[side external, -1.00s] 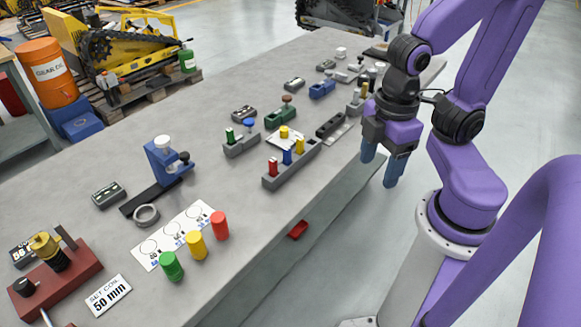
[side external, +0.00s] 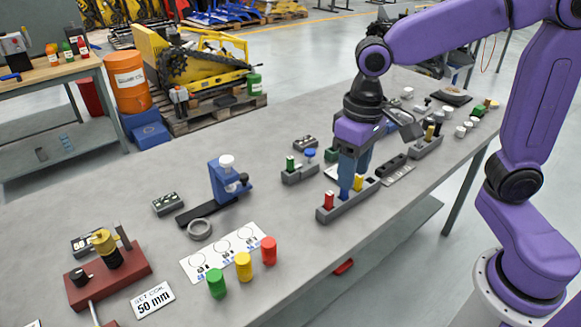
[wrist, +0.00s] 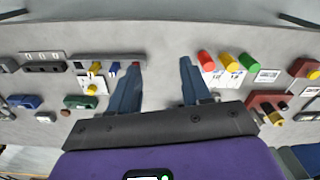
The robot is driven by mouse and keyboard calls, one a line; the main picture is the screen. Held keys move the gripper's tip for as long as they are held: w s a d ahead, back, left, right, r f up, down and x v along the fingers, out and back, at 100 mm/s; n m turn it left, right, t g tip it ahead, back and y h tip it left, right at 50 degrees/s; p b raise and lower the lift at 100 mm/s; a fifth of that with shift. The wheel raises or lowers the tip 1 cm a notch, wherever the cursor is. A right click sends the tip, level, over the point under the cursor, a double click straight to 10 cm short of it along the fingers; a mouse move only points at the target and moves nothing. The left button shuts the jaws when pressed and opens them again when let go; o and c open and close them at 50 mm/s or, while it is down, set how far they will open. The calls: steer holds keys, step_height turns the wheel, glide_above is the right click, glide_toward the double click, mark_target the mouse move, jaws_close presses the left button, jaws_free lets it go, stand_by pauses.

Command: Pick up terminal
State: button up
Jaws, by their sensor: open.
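No part is clearly marked as the terminal. One candidate is a small dark block with light round contacts (side external: 167,204), left of the blue press-like fixture (side external: 230,180) on the bench. Another is the grey holder (side external: 334,214) with red (side external: 328,200) and yellow (side external: 358,183) pegs. My gripper (side external: 351,179) is open and points down over this holder, hiding part of it; whether it touches a peg I cannot tell. In the wrist view my open fingers (wrist: 158,64) have bare bench between them, with the holder (wrist: 104,57) beyond the left finger.
A red-brown base (side external: 110,277) sits at the front left. Several small parts crowd the far right.

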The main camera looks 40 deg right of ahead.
steer(key=w+r+m, duration=0.1)
steer(key=w+m, duration=0.9)
steer(key=w, duration=0.6)
steer(key=m, duration=1)
glide_above(290, 157)
step_height(290, 157, down, 2)
steer(key=f, duration=1.1)
steer(key=shift+w+d+f, duration=0.15)
steer(key=shift+w, duration=0.05)
steer(key=shift+s+f, duration=0.15)
steer(key=shift+f, duration=1.25)
steer(key=shift+s+f, duration=0.15)
steer(key=shift+f, duration=1.25)
steer(key=shift+a, duration=0.2)
jaws_close()
